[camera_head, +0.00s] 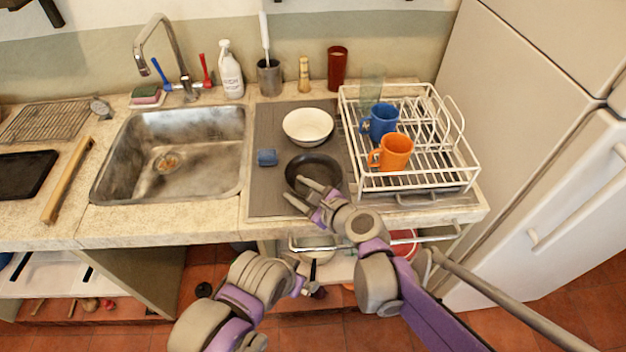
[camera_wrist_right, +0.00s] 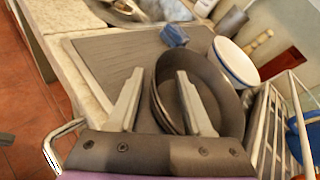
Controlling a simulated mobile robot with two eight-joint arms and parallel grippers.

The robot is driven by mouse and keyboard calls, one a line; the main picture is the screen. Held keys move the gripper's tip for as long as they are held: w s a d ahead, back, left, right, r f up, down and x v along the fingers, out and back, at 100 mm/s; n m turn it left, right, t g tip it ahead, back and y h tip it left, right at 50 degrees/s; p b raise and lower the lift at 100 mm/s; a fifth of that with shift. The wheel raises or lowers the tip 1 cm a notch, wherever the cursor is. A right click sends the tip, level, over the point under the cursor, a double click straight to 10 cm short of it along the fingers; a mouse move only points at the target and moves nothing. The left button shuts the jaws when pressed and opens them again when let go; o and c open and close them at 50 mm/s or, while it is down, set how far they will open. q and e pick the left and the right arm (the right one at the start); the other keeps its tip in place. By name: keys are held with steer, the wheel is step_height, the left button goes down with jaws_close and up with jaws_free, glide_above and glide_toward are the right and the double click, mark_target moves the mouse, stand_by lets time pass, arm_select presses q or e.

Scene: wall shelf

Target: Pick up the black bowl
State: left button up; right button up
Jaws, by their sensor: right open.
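The black bowl (camera_head: 318,165) sits upright on the grey mat (camera_head: 270,195), in front of the white bowl (camera_head: 308,126). My right gripper (camera_head: 297,189) is open at the bowl's near side. In the right wrist view, the black bowl (camera_wrist_right: 222,98) lies beyond the open right gripper (camera_wrist_right: 158,74). One finger overlaps the bowl's inside and the other is outside its rim, so the near wall shows between them. I cannot tell whether either finger touches it. My left gripper (camera_head: 302,287) is low in front of the counter, and its jaws are too small to read.
A blue sponge (camera_head: 267,157) lies left of the bowl. The white dish rack (camera_head: 432,180) with a blue mug (camera_head: 381,121) and an orange mug (camera_head: 396,152) stands close on the right. The sink (camera_head: 170,150) is at left. The counter edge and a metal handle (camera_head: 325,247) are below my right arm.

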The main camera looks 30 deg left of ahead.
steer(key=shift+a, duration=0.15)
jaws_close()
stand_by(1.4)
